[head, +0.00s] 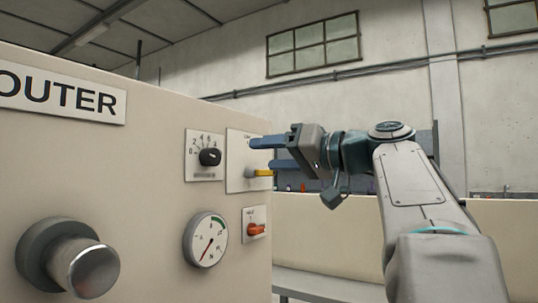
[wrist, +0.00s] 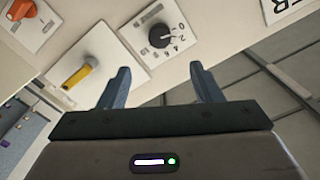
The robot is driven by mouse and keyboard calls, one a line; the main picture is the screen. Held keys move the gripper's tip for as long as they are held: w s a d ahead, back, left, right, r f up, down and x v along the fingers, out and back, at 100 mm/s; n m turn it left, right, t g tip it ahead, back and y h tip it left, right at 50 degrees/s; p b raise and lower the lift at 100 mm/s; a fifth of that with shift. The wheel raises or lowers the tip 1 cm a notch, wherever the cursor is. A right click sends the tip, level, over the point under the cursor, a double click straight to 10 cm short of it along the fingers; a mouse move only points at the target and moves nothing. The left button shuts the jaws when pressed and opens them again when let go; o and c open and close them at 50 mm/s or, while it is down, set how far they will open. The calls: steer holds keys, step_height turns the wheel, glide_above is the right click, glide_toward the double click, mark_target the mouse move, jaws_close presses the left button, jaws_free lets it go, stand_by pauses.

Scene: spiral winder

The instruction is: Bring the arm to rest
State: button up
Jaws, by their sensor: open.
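My gripper (head: 262,153) is at the right end of the cream machine panel (head: 150,150), its two blue fingers pointing left toward the panel. In the wrist view my gripper (wrist: 160,82) shows its fingers apart with nothing between them. A yellow lever (head: 262,173) on a white plate is close to the lower finger in the head view. In the wrist view the yellow lever (wrist: 76,76) lies left of the fingers. Whether a finger touches the panel, I cannot tell.
A black numbered dial (head: 209,157), a round gauge (head: 206,240), a red switch (head: 257,230) and a large knob (head: 80,266) stick out from or sit on the panel. A low cream wall (head: 330,235) stands behind my arm. Open air lies above the arm.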

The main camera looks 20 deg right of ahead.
steer(key=s+a+f+m+g+h+p, duration=0.1)
steer(key=a+f+m+g+h+p, duration=0.2)
steer(key=f+p, duration=0.45)
steer(key=s+a+f+m+g+h+p, duration=0.15)
steer(key=a+f+g+p, duration=0.25)
steer(key=f+p, duration=0.4)
steer(key=s+f+n+g+h+p, duration=0.1)
steer(key=s+f+g+h+p, duration=0.1)
steer(key=s+p, duration=0.4)
steer(key=s+a+f+n+g+h+p, duration=0.1)
steer(key=s+f+n+g+h+p, duration=0.1)
steer(key=s+f+h+p, duration=0.2)
steer(key=s+f+p, duration=0.2)
steer(key=s+f, duration=0.1)
steer(key=shift+s+a+f+g+p, duration=0.2)
steer(key=shift+s+g+p, duration=0.15)
steer(key=shift+g+p, duration=0.05)
